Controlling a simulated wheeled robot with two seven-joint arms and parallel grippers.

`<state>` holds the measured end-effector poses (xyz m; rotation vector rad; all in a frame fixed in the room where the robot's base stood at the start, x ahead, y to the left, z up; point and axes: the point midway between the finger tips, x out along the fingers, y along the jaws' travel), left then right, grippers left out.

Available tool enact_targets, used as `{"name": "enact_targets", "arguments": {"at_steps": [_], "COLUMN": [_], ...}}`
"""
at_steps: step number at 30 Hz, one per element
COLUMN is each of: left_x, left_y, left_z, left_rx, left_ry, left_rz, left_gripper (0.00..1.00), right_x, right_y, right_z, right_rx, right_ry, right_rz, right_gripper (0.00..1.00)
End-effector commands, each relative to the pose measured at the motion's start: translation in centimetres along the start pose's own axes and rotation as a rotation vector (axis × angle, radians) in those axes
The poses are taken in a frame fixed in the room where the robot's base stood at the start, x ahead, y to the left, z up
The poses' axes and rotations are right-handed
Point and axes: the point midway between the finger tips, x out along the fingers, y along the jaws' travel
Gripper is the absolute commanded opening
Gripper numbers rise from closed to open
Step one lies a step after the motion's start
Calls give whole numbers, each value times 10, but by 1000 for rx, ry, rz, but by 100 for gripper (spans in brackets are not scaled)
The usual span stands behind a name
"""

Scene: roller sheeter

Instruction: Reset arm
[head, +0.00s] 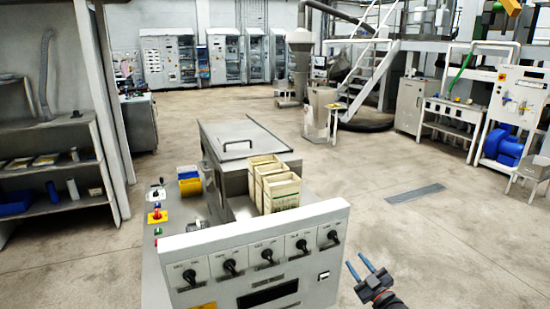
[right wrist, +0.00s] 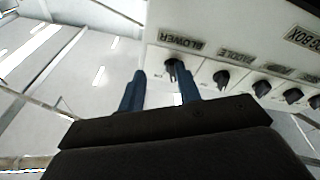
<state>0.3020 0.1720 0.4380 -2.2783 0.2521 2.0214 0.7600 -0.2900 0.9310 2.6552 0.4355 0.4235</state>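My right gripper (head: 361,266) is at the lower right in the head view, to the right of the control panel (head: 255,247). Its two blue fingers are apart with nothing between them. In the right wrist view the open fingers (right wrist: 160,88) point up toward the panel's left part, where a black knob (right wrist: 171,70) labelled BLOWER shows near the right fingertip. I cannot tell whether they touch; in the head view the gripper looks clear of the panel. My left gripper is not in view.
Several black knobs (head: 267,256) line the panel. Wooden boxes (head: 273,184) stand behind it beside a metal lid (head: 243,140). A red button on a yellow base (head: 157,215) sits at left. A shelf unit (head: 50,165) is far left. The floor right of the machine is open.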

Motion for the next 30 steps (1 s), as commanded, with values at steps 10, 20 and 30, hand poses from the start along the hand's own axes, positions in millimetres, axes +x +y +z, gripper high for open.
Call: {"name": "enact_targets", "arguments": {"at_steps": [10,20,30], "left_x": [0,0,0], "left_y": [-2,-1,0], "left_z": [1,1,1], "left_rx": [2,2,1], "left_ry": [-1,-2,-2], "left_rz": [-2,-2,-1], "left_gripper": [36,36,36], "right_x": [-31,-151,-292], "right_y": [11,-96,-249], "right_z": [114,220,254], "right_rx": [-34,107,309], "right_ry": [-567,-1128,-1458], "right_rz": [91,13,-123], "right_gripper": [34,34,34]}}
